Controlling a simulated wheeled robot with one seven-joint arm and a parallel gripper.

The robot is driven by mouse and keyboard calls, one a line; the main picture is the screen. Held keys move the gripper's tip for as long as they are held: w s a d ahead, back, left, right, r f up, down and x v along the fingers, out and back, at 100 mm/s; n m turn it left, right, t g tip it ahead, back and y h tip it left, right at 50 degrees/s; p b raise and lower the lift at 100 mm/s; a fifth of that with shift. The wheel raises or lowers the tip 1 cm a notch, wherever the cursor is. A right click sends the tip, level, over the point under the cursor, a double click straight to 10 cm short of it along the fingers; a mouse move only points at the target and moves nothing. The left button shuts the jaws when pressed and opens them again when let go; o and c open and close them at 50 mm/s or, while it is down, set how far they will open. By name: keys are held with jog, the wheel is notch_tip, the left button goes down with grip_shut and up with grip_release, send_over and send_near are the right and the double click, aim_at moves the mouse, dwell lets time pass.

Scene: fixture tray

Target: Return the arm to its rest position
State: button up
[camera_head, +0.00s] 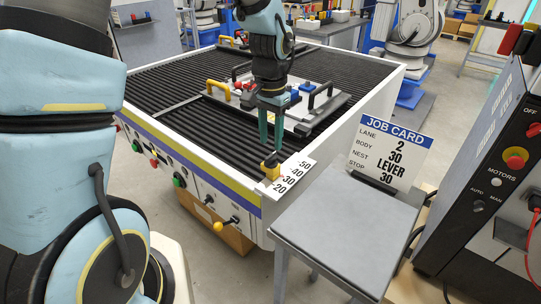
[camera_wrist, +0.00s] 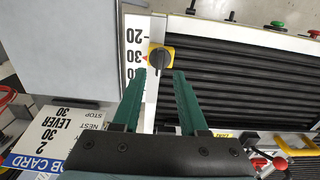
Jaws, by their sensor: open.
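My gripper (camera_head: 270,148) points down over the front corner of the black-ribbed table (camera_head: 180,65). Its green fingers are open and empty in the wrist view (camera_wrist: 160,75). Just beyond the fingertips is a yellow stop block with a black knob (camera_head: 270,166), also in the wrist view (camera_wrist: 160,60). The block sits beside a white scale (camera_head: 290,176) marked 20 to 50. In the wrist view a red pointer (camera_wrist: 145,58) is level with 30. I cannot tell in the head view whether the fingers touch the knob.
A fixture tray (camera_head: 318,112) with black and yellow handles lies on the table behind my gripper. A grey side stand (camera_head: 340,220) holds the job card (camera_head: 390,150), reading 2, 30, LEVER, 30. A control box (camera_head: 490,170) stands at right.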

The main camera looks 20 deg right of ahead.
jog(key=shift+a, duration=0.1)
jog(key=a+r+n+t, duration=0.1)
jog(key=a+r+n, duration=0.3)
jog(key=a, duration=2.4)
jog(key=n, duration=0.6)
jog(key=shift+s+r+n+t+b, duration=0.15)
jog(key=shift+s+n+t+b, duration=0.15)
jog(key=shift+s+n, duration=0.1)
